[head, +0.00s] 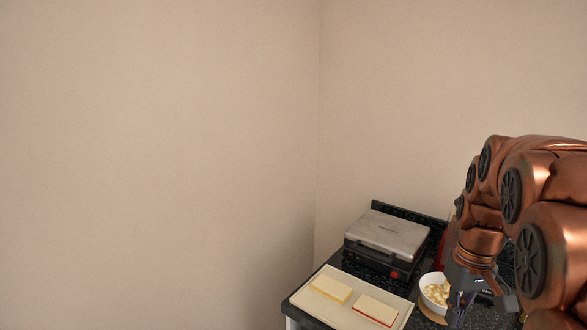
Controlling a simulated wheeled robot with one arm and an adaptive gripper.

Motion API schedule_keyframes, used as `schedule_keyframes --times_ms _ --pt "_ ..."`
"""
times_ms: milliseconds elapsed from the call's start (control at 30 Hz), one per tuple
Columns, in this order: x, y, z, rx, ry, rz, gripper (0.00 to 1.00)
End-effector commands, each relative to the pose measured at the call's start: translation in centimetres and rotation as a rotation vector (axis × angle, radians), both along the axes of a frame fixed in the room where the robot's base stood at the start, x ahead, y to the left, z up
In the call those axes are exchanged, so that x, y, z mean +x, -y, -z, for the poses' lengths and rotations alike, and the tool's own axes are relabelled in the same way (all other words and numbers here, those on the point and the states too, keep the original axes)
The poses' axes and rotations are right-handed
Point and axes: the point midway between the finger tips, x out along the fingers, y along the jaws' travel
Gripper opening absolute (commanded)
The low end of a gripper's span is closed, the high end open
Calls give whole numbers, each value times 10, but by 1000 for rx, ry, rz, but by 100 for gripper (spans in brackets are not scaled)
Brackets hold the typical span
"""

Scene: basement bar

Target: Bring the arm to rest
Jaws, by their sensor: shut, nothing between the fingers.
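My copper-coloured arm (535,215) reaches in from the right edge and bends down over the counter. My gripper (458,308) is at its lower end, pointing down, shut and empty. It is just right of a white bowl (426,300) of pale yellow pieces and hides part of it. I cannot tell whether it touches the bowl.
A dark counter (330,318) fills the lower right. A grill press (390,236) with a silver lid stands closed at the back. A cream tray (357,316) holds two sandwich-like slabs (331,289), (375,310). Something red shows partly behind my arm. Bare walls stand behind.

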Motion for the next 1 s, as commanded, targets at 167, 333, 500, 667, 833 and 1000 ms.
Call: schedule_keyframes --times_ms 167,333,500,667,833,1000 --pt "-45 -45 19 -1 -27 16 0" --pt "-90 -80 40 -7 -51 30 0" --pt "-140 -107 64 -17 -81 34 0" --pt "-183 -125 88 -29 -103 31 0" --pt "-211 -134 104 -42 -114 28 0" --pt "-219 -136 108 -46 -117 28 0"
